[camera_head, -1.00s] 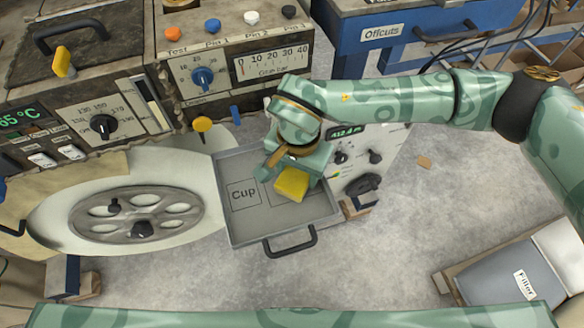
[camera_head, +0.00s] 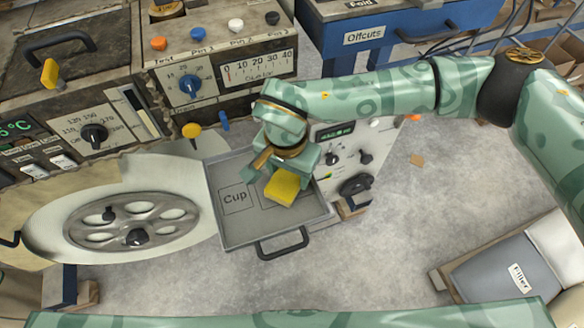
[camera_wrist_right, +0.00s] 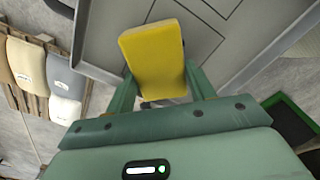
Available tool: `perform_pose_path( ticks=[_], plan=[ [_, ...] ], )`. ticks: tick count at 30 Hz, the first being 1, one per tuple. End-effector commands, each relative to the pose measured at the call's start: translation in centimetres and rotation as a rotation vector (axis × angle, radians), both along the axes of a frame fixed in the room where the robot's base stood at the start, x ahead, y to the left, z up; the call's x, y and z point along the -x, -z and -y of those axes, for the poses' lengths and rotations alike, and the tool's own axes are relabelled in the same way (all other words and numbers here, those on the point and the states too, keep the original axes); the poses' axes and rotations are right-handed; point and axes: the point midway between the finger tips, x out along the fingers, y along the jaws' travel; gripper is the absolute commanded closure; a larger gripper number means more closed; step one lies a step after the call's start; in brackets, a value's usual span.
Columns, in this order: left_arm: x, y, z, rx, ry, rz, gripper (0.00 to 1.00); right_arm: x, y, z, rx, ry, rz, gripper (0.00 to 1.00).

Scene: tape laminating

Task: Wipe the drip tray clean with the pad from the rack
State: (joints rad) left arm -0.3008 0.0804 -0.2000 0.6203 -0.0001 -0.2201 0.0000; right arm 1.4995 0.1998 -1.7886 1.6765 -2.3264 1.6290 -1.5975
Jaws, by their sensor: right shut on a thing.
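The drip tray (camera_head: 228,228) is a grey, shallow tray with a dark front handle and a square marked "Cup". In the head view my right gripper (camera_head: 279,180) is over the tray's right half. It is shut on a yellow pad (camera_head: 284,188). The pad also shows between the two green fingers in the right wrist view (camera_wrist_right: 153,60), with the grey tray behind it. I cannot tell whether the pad touches the tray floor. No drips are plain on the visible tray floor. My left gripper is not in view.
A machine with knobs and a dial panel (camera_head: 220,78) stands behind the tray. A large spoked wheel (camera_head: 135,219) lies left of it. A control box (camera_head: 347,150) stands close on the right. Open floor lies in front.

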Motion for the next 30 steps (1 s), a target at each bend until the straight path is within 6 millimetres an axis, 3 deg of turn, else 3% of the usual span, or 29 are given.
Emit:
perform_pose_path(
  ticks=[7, 19, 23, 30],
  plan=[
    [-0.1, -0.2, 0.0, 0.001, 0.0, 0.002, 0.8, -0.4, -0.2, 0.4, -0.005, -0.006, 0.001, 0.82],
    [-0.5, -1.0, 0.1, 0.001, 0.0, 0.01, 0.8, -1.7, -0.4, 4.0, 0.005, 0.003, 0.007, 0.79],
    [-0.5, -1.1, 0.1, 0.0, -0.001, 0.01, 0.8, -1.6, -0.4, 3.7, 0.004, 0.002, 0.006, 0.77],
    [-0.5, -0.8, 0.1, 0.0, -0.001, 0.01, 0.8, -0.9, -0.3, 1.5, 0.004, 0.002, 0.003, 0.8]
  ],
)
